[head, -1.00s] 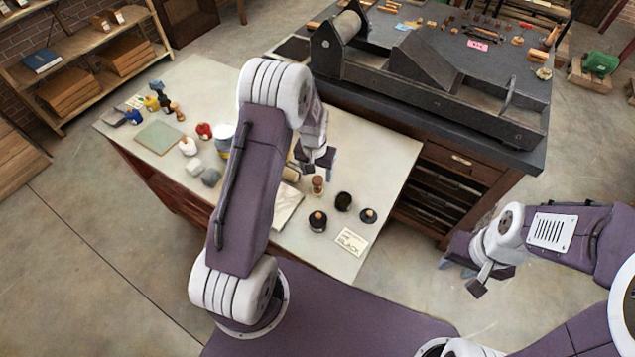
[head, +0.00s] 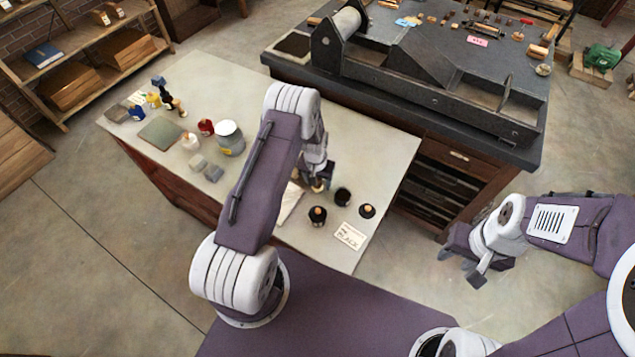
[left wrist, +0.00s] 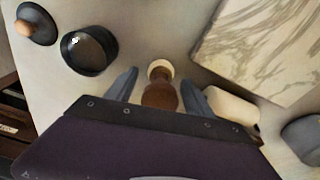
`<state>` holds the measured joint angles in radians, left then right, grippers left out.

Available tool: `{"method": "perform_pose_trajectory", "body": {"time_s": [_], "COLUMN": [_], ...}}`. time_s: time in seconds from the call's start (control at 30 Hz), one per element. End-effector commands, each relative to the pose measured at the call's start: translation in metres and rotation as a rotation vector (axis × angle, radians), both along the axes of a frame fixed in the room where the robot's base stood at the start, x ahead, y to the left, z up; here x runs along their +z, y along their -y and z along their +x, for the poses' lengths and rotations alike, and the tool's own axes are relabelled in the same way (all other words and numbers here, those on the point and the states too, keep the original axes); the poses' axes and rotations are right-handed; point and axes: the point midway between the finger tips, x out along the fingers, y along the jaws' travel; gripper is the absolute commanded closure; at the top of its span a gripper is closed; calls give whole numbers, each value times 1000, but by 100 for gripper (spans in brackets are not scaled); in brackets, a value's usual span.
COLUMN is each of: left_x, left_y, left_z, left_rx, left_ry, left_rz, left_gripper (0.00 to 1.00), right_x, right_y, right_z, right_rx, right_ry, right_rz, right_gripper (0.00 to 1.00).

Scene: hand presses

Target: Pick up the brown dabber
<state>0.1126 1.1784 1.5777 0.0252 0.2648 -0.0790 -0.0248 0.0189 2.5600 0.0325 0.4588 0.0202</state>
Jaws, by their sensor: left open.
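The brown dabber (left wrist: 161,92) stands between the two fingers of my left gripper (left wrist: 160,92) in the left wrist view. In the head view the dabber (head: 318,187) is partly hidden under my left gripper (head: 318,178), over the pale table (head: 375,150). My right gripper (head: 460,262) is away from the table at the right, over the floor, and its fingers look apart.
Two black round pieces (head: 343,196) (head: 318,215) and a dark disc with a wooden knob (head: 367,211) stand close by. A marbled sheet (left wrist: 262,45) lies beside the dabber. A BLACK card (head: 350,236) is near the edge. The press bench (head: 430,105) rises behind.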

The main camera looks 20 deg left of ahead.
Motion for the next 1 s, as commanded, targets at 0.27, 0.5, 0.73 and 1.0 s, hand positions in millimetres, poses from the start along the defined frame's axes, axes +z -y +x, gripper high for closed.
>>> {"method": "perform_pose_trajectory", "body": {"time_s": [0.27, 0.5, 0.73, 1.0], "left_x": [0, 0, 8, 47], "left_y": [0, 0, 0, 10], "left_z": [0, 0, 1, 14], "left_rx": [0, 0, 0, -4], "left_ry": [0, 1, 2, 7], "left_rz": [0, 0, 0, 0], "left_gripper": [75, 100, 100, 100], "right_x": [-1, 0, -3, -19], "right_y": [0, 0, 0, 0], "right_z": [0, 0, 0, 0], "right_rx": [0, 0, 0, 0], "right_ry": [0, 0, 0, 0], "right_rz": [0, 0, 0, 0], "right_gripper": [61, 61, 61, 61]}}
